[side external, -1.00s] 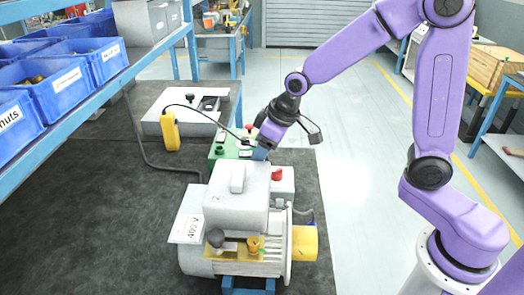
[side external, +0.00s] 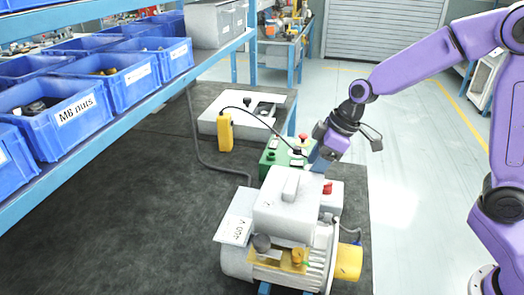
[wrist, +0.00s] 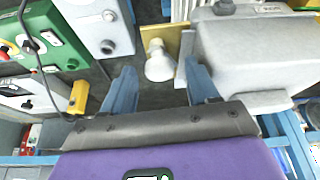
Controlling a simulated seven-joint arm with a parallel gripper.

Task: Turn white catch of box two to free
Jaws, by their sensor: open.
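The grey motor unit (side external: 285,255) stands on the dark bench mat. Its top box (side external: 284,217), which I take as box two, carries a pale upright bar (side external: 291,184), likely the white catch. My gripper (side external: 316,162) is behind that box in the side view, above and beside the green control box (side external: 277,165), apart from the bar. In the wrist view, my gripper (wrist: 160,82) is open with its blue fingers spread and nothing held. A pale cone-shaped knob (wrist: 158,62) lies beyond the gap between them. I cannot tell whether the catch shows there.
A yellow handheld unit (side external: 226,132) on a cable stands by a light grey case (side external: 240,112) at the back. Blue bins (side external: 60,110) fill the shelf at left. A red knob (side external: 327,188) sits by the motor box. The mat left of the motor is clear.

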